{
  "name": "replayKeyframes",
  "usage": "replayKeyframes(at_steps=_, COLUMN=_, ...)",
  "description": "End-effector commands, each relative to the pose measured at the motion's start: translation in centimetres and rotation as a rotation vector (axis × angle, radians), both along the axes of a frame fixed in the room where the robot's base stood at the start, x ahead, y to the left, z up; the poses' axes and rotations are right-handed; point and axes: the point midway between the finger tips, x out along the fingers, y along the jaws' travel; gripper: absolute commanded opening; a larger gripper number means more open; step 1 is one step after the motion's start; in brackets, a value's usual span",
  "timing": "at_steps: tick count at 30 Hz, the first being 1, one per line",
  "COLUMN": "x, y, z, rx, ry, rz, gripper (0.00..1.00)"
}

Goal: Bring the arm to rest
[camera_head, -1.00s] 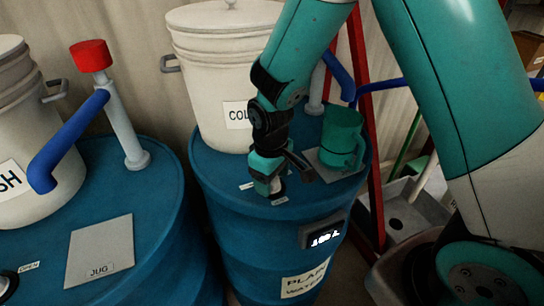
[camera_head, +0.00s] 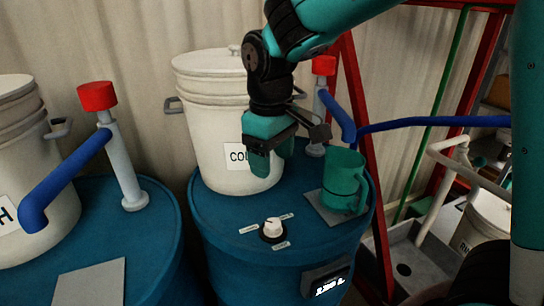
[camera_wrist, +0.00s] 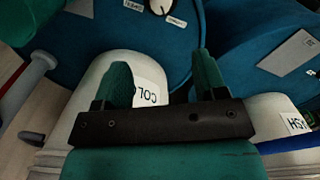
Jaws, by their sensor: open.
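My gripper (camera_head: 283,150) is raised above the blue drum (camera_head: 230,235) in the middle, in front of the white bucket (camera_head: 205,110) with a label starting "COL". In the wrist view, my gripper (camera_wrist: 162,85) shows two teal fingers spread apart with nothing between them. The white knob (camera_head: 272,228) on the drum top is clear of the fingers. It also shows at the top of the wrist view (camera_wrist: 160,7). My arm comes down from the upper right.
A green jug (camera_head: 343,182) stands on a grey pad on the drum, right of my gripper. A red-capped tap (camera_head: 323,75) stands behind it. Another drum (camera_head: 155,225) with a blue-spouted tap (camera_head: 70,175) is at left. A red frame (camera_head: 365,150) rises at right.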

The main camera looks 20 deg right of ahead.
Motion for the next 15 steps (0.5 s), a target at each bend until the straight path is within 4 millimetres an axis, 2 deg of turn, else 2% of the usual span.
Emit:
replayKeyframes(at_steps=12, x=-0.1, y=0.0, z=0.0, rx=0.003, ry=-0.001, rz=0.001, gripper=0.65)
replayKeyframes(at_steps=15, x=-1.7, y=0.3, z=0.4, rx=0.035, ry=-0.009, rz=0.011, gripper=0.65)
